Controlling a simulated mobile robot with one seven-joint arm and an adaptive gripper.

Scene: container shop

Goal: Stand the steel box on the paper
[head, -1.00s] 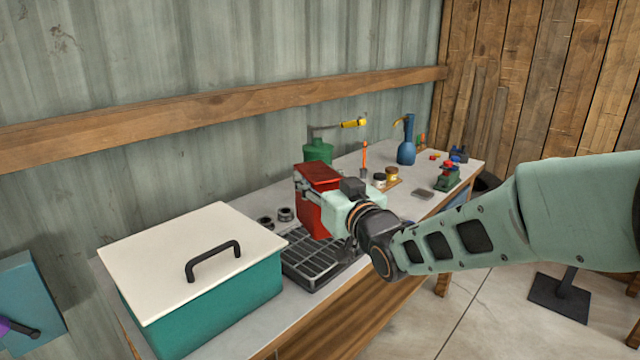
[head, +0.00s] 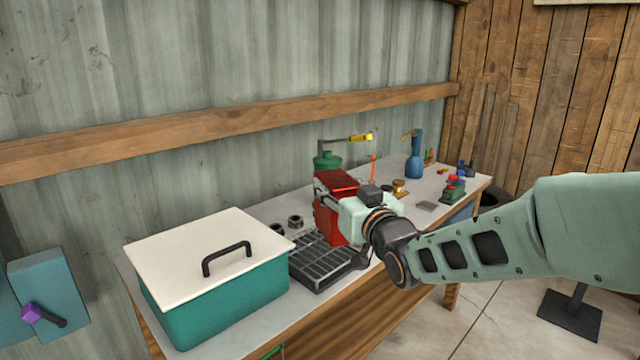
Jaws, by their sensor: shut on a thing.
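My gripper (head: 346,206) is at the middle of the bench and shut on a tall red box (head: 331,218), which may be the steel box. The box looks roughly upright. My gripper hides part of its right side, and I cannot tell whether its base is clear of the bench. No sheet is plainly recognisable as the paper. A small flat grey piece (head: 427,206) lies farther right on the bench and could be it.
A teal bin (head: 215,305) with a white lid stands at the bench's left end. A black slotted tray (head: 318,268) lies just below the red box. A green vise (head: 453,190) stands right.

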